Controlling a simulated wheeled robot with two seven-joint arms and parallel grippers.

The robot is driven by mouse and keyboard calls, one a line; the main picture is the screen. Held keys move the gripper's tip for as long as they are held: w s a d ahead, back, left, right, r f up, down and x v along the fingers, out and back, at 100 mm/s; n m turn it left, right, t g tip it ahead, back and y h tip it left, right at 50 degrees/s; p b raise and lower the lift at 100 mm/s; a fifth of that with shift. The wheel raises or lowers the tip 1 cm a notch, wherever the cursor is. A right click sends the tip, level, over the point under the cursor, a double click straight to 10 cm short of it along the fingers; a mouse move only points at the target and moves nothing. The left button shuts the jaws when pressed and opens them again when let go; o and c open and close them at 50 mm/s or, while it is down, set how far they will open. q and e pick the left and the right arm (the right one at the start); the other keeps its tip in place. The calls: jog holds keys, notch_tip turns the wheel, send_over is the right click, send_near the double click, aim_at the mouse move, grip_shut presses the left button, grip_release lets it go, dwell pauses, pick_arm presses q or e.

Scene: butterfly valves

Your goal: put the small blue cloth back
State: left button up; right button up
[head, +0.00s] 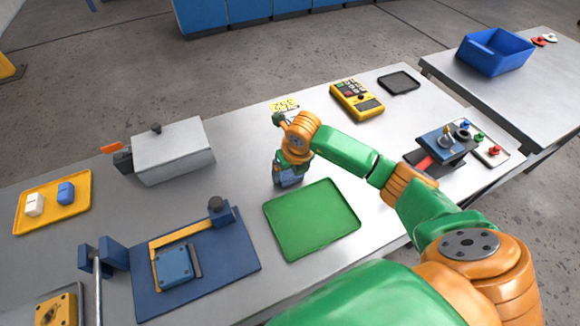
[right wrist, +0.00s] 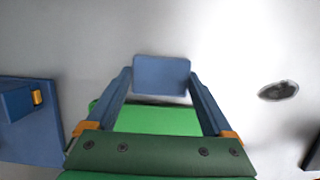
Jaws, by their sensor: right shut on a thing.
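My right gripper (head: 289,181) is low over the table, just beyond the far edge of the green tray (head: 312,220). In the right wrist view its two blue fingers are shut on a small blue rounded piece (right wrist: 162,75), which looks like the small blue cloth. The piece spans the gap between the fingertips, over bare grey table. I cannot tell whether it touches the table. In the head view it cannot be told apart from the fingers. My left gripper is not in view.
Left of the green tray lies a blue board (head: 220,262) with a clamp. A grey box (head: 173,150) and a yellow tray (head: 50,203) with white and blue pieces stand further left. A yellow meter (head: 357,99) and black tray (head: 399,83) lie behind. A blue bin (head: 495,52) is on another table.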

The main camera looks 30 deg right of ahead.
jog(key=shift+f, duration=0.25)
jog(key=o, duration=1.1)
jog(key=shift+r, duration=0.1)
jog(key=shift+c, duration=0.2)
jog(key=shift+r, duration=0.45)
jog(key=b+v, duration=0.1)
jog(key=v, duration=1)
jog(key=shift+r, duration=0.2)
jog(key=shift+s, duration=0.1)
